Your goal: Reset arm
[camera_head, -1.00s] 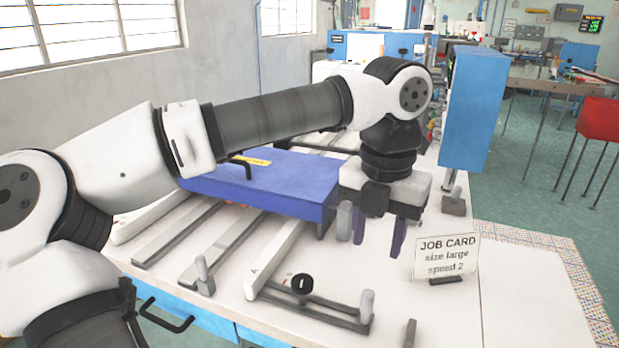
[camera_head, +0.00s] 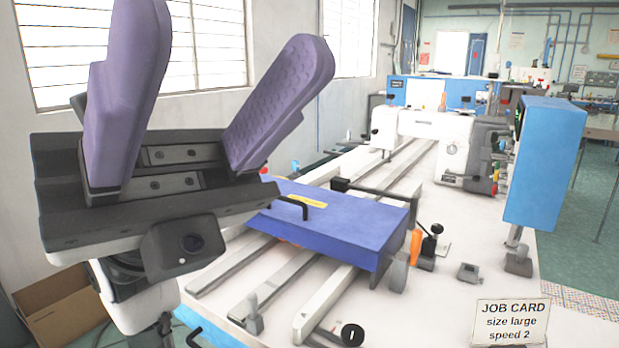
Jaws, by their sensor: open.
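My gripper (camera_head: 208,95) is raised close to the camera at the left of the view. Its two purple padded fingers point upward and stand wide apart, with nothing between them. The wrist and a small dark round lens show below the fingers. The rest of my arm is mostly out of view or hidden behind the gripper. The gripper hides part of the window wall and the left end of the bench.
A white bench (camera_head: 470,240) carries rails, a blue-purple box (camera_head: 335,222) with a black handle, and a sewing machine (camera_head: 455,145). A blue panel (camera_head: 545,165) stands at right. A job card (camera_head: 510,321) reads "size large, speed 2". A cardboard box (camera_head: 62,305) sits lower left.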

